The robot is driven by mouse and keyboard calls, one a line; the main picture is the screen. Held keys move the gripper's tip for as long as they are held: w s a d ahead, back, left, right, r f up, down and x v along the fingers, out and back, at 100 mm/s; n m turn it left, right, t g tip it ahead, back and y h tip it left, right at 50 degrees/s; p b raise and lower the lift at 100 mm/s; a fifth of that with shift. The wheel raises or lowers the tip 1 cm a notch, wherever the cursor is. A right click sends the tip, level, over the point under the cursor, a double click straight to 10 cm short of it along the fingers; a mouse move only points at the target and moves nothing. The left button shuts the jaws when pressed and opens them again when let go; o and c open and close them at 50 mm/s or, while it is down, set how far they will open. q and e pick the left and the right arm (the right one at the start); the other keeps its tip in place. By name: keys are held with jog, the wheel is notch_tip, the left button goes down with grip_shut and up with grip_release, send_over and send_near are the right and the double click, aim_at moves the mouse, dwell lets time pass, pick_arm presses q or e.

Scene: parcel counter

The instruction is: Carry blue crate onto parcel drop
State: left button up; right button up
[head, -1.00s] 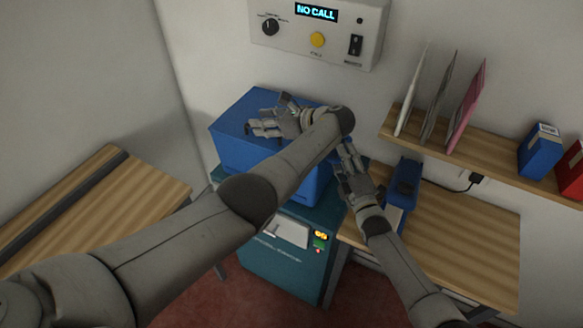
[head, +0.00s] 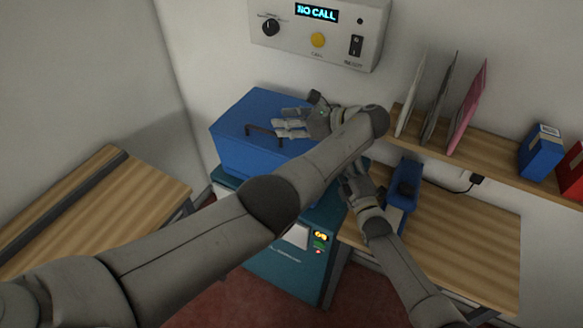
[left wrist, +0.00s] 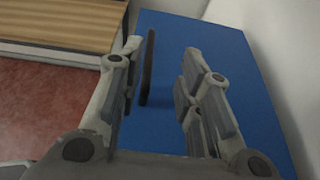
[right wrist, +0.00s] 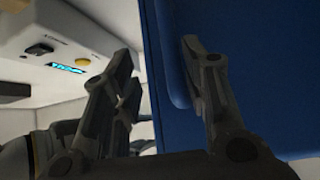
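The blue crate (head: 245,155) sits on top of the teal parcel drop cabinet (head: 283,270), against the back wall. Its dark handle (head: 264,133) stands up on the top face; it also shows in the left wrist view (left wrist: 148,66). My left gripper (head: 290,122) is over the crate's top, right of the handle; in its wrist view the fingers (left wrist: 160,75) are apart with nothing held. My right gripper (right wrist: 158,60) is at the crate's right side, partly hidden by my left arm. Its fingers are apart, one overlapping the blue wall; contact is unclear.
A wooden counter (head: 470,250) on the right bears a blue device (head: 404,183). Above it a shelf (head: 480,150) holds upright envelopes and boxes. A control panel (head: 290,40) reading NO CALL hangs behind the crate. A clear wooden bench (head: 110,200) is on the left.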

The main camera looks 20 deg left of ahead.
pick_arm(q)
jog(key=shift+s+r, duration=0.1)
jog(key=shift+s, duration=0.05)
pick_arm(e)
jog(key=v, duration=1.2)
jog(key=shift+f, duration=0.1)
